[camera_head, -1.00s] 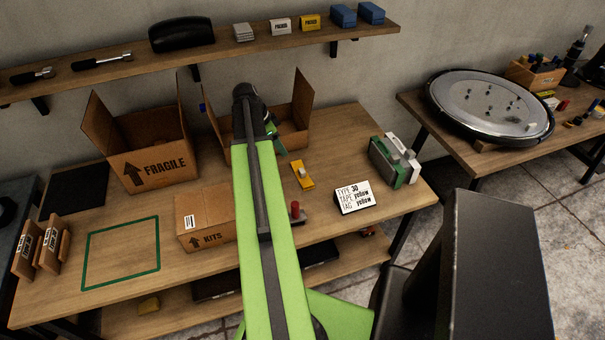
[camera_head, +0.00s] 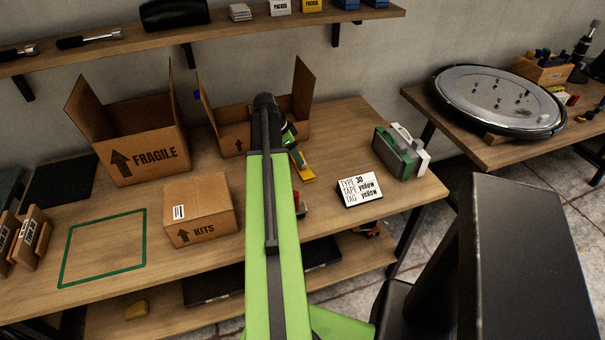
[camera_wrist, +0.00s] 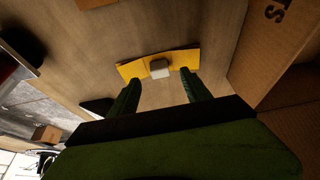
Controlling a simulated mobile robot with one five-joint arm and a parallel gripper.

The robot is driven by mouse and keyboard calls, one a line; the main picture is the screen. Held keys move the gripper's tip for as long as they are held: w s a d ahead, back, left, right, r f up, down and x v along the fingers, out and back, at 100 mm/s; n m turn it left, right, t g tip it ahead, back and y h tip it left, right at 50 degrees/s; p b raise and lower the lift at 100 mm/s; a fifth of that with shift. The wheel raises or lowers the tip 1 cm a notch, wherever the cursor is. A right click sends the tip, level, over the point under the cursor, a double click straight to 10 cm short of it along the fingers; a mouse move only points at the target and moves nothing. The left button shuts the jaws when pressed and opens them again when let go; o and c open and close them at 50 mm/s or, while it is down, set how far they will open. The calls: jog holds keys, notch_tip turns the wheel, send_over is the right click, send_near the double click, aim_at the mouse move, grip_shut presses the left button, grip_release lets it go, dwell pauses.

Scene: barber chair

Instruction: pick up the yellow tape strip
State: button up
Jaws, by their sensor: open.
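The yellow tape strip (camera_head: 304,172) lies on the wooden table, right of my arm in the head view and partly hidden by my gripper. In the wrist view the yellow tape strip (camera_wrist: 184,57) lies across the picture, with a small grey-white block at its middle. My gripper (camera_wrist: 157,82) is open and empty. Its two green fingers point at the strip, one near each side of the grey block. My gripper (camera_head: 296,155) also shows in the head view, close to the strip. I cannot tell whether the fingertips touch it.
An open cardboard box (camera_head: 235,137) stands behind my gripper. The closed KITS box (camera_head: 200,207) is left of my arm. A sign card (camera_head: 360,190) and a green-and-white device (camera_head: 398,155) stand to the right. The table between strip and card is mostly clear.

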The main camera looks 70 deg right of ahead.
jog(key=b+x, duration=0.5)
jog(key=shift+f, duration=0.15)
jog(key=shift+c, duration=0.2)
grip_shut()
